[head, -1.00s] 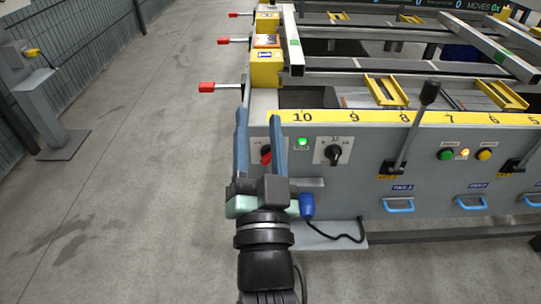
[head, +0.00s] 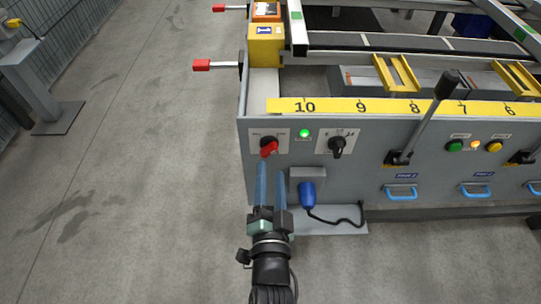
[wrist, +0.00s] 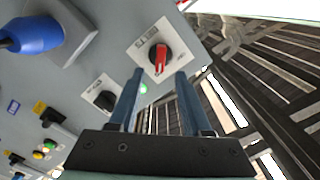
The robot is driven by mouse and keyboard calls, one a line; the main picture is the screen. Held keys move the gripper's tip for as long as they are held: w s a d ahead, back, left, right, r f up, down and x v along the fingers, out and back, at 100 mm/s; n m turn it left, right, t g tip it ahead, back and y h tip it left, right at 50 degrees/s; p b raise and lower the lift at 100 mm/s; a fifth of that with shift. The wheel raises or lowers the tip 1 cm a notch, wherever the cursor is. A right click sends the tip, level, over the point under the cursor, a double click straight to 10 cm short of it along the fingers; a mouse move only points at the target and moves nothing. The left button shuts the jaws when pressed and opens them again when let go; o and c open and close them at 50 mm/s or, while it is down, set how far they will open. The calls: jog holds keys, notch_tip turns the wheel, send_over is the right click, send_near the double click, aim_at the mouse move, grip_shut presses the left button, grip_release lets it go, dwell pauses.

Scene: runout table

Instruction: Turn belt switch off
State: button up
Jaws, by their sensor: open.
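In the wrist view the red knob (wrist: 158,57) lies just beyond and between the fingertips. My gripper (head: 270,166) is open and empty, its two blue fingers pointing at the panel just below the knob. I cannot tell whether the fingertips touch the plate. A green lamp (head: 305,133) is lit to the right of the red knob.
A black rotary knob (head: 337,146) sits further right. A blue plug (head: 307,194) with a black cable juts out just right of my gripper. A black-knobbed lever (head: 427,118) stands beyond.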

aim_at(270, 153)
jog(key=w, duration=0.5)
jog(key=shift+w, duration=0.4)
grip_shut()
